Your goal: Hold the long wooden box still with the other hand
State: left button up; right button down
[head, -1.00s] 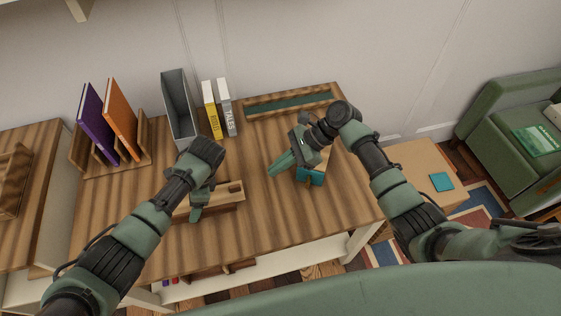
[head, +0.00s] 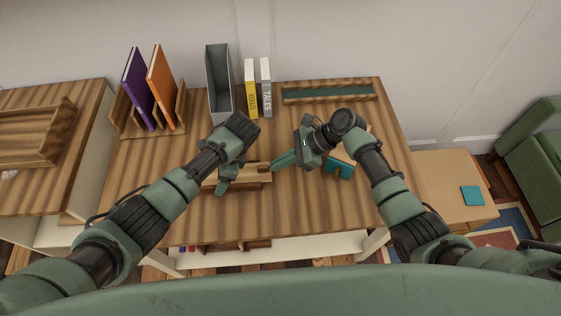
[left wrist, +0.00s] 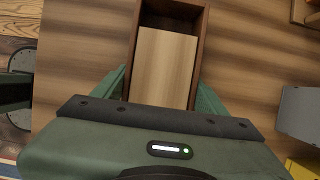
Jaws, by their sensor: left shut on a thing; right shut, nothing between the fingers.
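The long wooden box (head: 252,179) lies on the plank-topped table near its front, left of centre. In the left wrist view, the box (left wrist: 166,60) has dark brown walls and a paler wooden panel between them, with a dark gap at the far end. My left gripper (head: 226,184) is shut on the box, with one finger on each long side. My right gripper (head: 276,164) is shut and empty. Its fingertips are right by the box's right end; whether they touch it I cannot tell.
A grey file holder (head: 217,88), a yellow book (head: 251,92), a white book (head: 266,88) and a wooden rack (head: 118,108) with two books stand behind. A long shallow tray (head: 328,92) lies at the back right.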

aim_at(261, 167)
jog(key=a, duration=0.4)
pick_arm(q)
jog(key=shift+d, duration=0.1)
jog(key=shift+d, duration=0.1)
pick_arm(e)
jog(key=shift+s, duration=0.1)
jog(key=d, duration=0.4)
pick_arm(q)
jog(key=shift+a, duration=0.2)
pick_arm(e)
jog(key=v, duration=1)
jog(key=shift+d, duration=0.2)
pick_arm(q)
jog(key=o, duration=1.7)
jog(key=shift+o, duration=0.2)
